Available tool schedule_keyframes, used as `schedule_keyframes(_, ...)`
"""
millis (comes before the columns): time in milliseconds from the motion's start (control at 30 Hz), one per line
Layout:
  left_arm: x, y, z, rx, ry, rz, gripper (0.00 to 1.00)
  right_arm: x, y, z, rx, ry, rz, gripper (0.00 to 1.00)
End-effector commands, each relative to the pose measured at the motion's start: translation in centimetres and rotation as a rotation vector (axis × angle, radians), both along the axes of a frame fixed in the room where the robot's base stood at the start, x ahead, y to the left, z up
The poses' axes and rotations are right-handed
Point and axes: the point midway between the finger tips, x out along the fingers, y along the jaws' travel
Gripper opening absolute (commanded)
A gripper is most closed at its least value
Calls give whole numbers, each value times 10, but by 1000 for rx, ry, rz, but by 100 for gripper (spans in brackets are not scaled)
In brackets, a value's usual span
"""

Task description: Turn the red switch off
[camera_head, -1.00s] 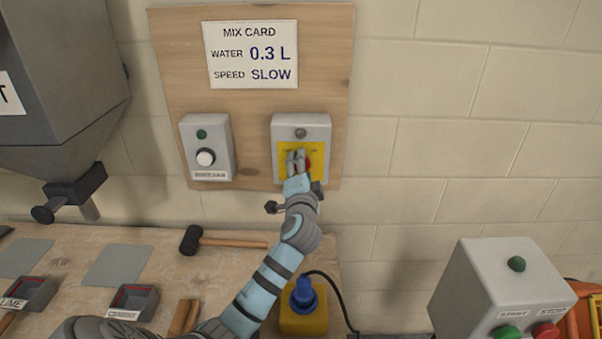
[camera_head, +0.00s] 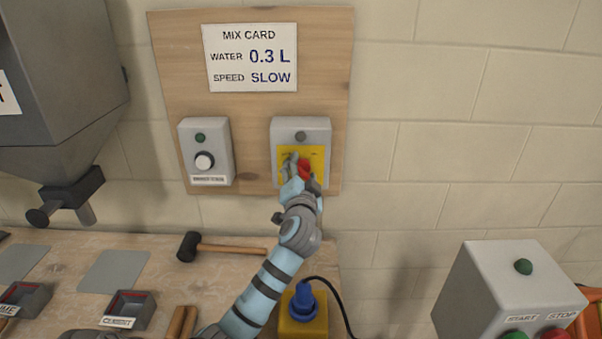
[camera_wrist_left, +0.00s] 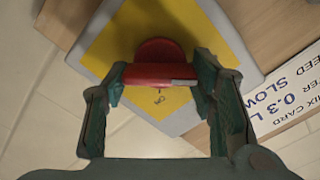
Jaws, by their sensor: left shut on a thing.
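The red switch (camera_head: 304,169) is a rotary knob on a yellow plate (camera_head: 316,154) of a grey box (camera_head: 301,126) fixed to the wooden board. My left gripper (camera_head: 297,167) is at the knob, its fingers on either side of it. In the left wrist view the red switch (camera_wrist_left: 160,68) sits between the two fingertips of my left gripper (camera_wrist_left: 159,82), which is shut on it. A pale mark shows on the knob's bar, and a small dark symbol is on the yellow plate below it. My right gripper is not in view.
A second grey box (camera_head: 207,151) with a white knob is left of the switch box. A mix card (camera_head: 250,56) hangs above. A hammer (camera_head: 220,247), a cement tray (camera_head: 129,309) and a blue-and-yellow plug (camera_head: 303,306) are on the bench. A control box (camera_head: 510,288) stands right.

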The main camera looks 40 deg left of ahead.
Motion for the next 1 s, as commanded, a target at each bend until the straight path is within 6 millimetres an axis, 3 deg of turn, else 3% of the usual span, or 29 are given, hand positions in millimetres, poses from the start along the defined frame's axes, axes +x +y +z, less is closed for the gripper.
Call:
schedule_keyframes(167, 0, 0, 6, 6, -11, -3, 24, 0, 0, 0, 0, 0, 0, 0)
schedule_keyframes(200, 0, 0, 6, 6, -11, -3, 56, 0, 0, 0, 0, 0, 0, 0)
schedule_keyframes(300, 0, 0, 5, 6, -9, -2, 72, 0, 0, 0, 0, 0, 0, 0)
schedule_keyframes(667, -3, -3, 2, 3, -3, -1, 72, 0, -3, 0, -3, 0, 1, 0)
schedule_keyframes(767, -14, -13, 1, 2, -5, -3, 72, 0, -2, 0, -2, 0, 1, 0)
schedule_keyframes(1000, -67, -53, 1, -2, -4, -3, 72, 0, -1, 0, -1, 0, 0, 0)
